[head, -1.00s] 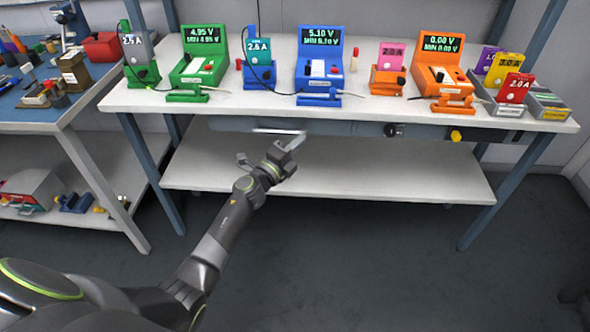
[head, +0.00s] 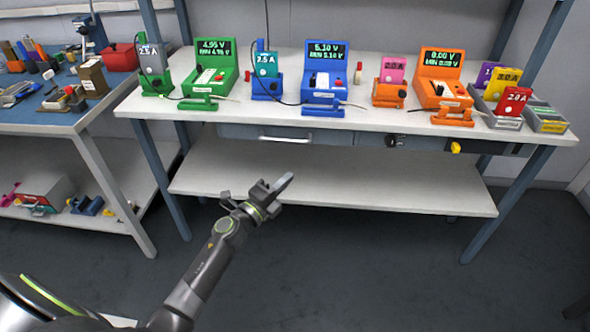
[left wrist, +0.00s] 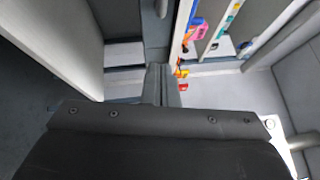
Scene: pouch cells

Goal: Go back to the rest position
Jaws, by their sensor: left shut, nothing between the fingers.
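My left gripper (head: 284,183) is shut and empty. In the head view it is in the air in front of the white bench (head: 150,104), below its top and in front of its lower shelf (head: 400,196). Its closed fingers (left wrist: 160,84) also show in the left wrist view, with nothing between them. My right gripper is not in view.
On the bench stand a green tester (head: 210,72), a blue tester (head: 323,80) and an orange tester (head: 440,82), with coloured cells in holders beside them. A blue-topped side bench (head: 50,116) stands left. Dark floor (head: 360,270) in front is clear.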

